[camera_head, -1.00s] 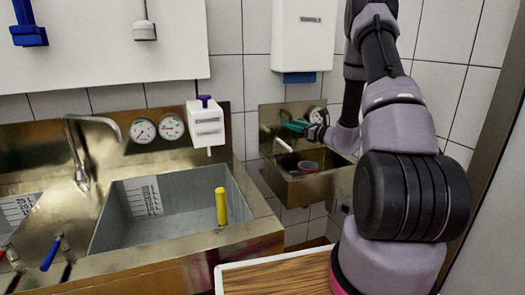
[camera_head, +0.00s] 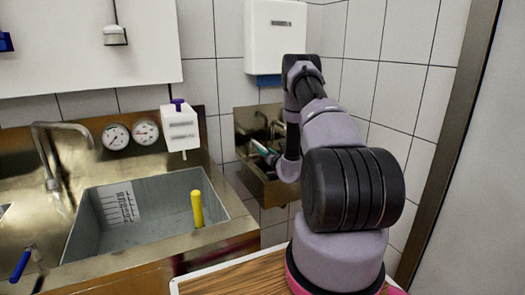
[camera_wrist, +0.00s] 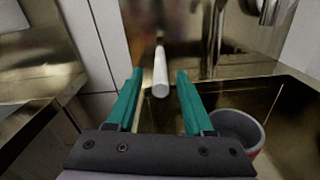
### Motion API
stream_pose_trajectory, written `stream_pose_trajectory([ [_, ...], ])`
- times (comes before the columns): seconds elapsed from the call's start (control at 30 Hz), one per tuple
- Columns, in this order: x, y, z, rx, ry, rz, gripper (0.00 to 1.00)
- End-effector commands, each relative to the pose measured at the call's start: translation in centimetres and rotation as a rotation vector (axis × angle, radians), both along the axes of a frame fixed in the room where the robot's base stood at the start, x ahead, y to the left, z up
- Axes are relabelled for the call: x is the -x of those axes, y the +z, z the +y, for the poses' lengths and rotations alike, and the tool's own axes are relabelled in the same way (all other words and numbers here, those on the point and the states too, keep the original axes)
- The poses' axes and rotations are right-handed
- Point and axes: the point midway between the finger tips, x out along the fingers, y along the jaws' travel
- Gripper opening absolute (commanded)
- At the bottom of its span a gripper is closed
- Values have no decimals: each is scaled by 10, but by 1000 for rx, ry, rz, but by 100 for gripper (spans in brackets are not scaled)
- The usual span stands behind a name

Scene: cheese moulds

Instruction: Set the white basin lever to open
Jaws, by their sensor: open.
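The white lever (camera_wrist: 160,75) is a short rod on the small metal basin (camera_wrist: 285,90) at the wall. In the wrist view its rounded end points toward me, between the two teal fingers of my gripper (camera_wrist: 160,84). The fingers are open, with a gap on each side of the lever, and I see no contact. In the head view, the small basin (camera_head: 268,188) is at the centre right, and my gripper (camera_head: 266,152) is at its left rim. My arm hides much of that basin, and the lever is hard to separate from the fingers there.
A grey cup (camera_wrist: 238,128) with a reddish outside stands in the small basin, close to the right finger. A large sink (camera_head: 150,215) with a yellow-handled tool (camera_head: 197,208) is on the left. A white dispenser (camera_head: 275,38) hangs above. A wooden board (camera_head: 235,280) lies in front.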

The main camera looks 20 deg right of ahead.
Motion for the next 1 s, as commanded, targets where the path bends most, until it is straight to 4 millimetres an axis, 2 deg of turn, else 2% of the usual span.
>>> stream_pose_trajectory([
  [0.1, -15, 0, 1, 1, 1, -2, 52],
  [0.2, -21, 0, 1, 1, 1, -1, 52],
  [0.5, -24, 0, 1, 1, 1, 0, 52],
  [0.53, -24, 0, 1, 1, 1, 0, 48],
  [0.6, -24, 0, 1, 1, 1, 0, 21],
  [0.67, -24, 0, 1, 1, 1, 0, 0],
  [1.0, -24, 0, 1, 1, 1, 0, 0],
])
